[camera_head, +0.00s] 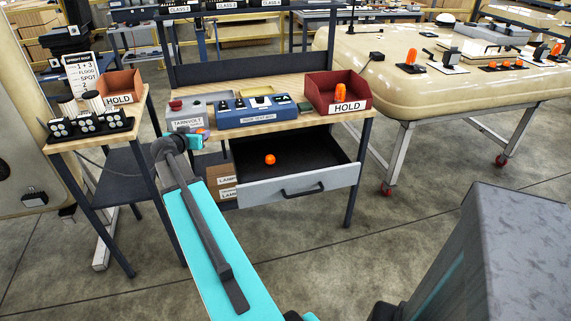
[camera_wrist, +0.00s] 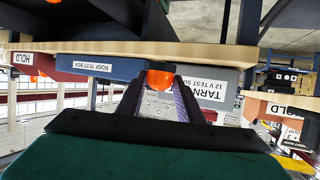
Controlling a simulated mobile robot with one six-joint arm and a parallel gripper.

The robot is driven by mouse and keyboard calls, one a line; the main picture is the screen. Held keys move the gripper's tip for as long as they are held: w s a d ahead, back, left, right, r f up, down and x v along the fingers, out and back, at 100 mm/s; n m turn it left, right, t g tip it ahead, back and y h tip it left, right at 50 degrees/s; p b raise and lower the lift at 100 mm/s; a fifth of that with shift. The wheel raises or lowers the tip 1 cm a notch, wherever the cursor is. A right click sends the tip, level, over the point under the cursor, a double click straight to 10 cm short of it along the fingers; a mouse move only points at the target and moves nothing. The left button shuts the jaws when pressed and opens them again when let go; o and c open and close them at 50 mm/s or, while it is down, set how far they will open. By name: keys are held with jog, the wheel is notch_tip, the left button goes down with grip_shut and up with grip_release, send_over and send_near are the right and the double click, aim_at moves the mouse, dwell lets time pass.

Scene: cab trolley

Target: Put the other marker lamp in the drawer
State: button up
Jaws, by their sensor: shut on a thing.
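My gripper (camera_head: 195,138) is at the front left edge of the workbench, left of the drawer. It is shut on an orange marker lamp (camera_wrist: 160,78), which shows between the fingertips in the wrist view. The drawer (camera_head: 305,187) under the bench is pulled open. Another orange marker lamp (camera_head: 270,159) lies in it, towards the left on the dark floor. One more orange lamp (camera_head: 341,91) stands in the red HOLD bin (camera_head: 348,107) on the bench.
On the bench (camera_head: 290,124) are a grey tester (camera_head: 187,116) and a blue test box (camera_head: 262,113). Cardboard boxes (camera_head: 222,181) stand left of the drawer. A small side table (camera_head: 90,132) is at left. A beige cab roof (camera_head: 400,85) with orange lamps is at right.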

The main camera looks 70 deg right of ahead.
jog(key=s+d+f+m+g+b, duration=0.1)
jog(key=s+d+f+m+g, duration=0.15)
jog(key=s+d, duration=0.4)
jog(key=s+d+f+m+g, duration=0.1)
jog(key=s+d+m+g, duration=0.15)
jog(key=s+d, duration=0.45)
jog(key=m+g+y+b, duration=0.1)
jog(key=m+g, duration=0.3)
jog(key=g, duration=0.1)
send_over(296, 160)
jog(key=f, duration=0.1)
jog(key=shift+a+f, duration=0.1)
jog(key=shift+f, duration=0.1)
jog(key=shift+f, duration=3.1)
jog(key=shift+f+p, duration=0.6)
jog(key=shift+f, duration=1.3)
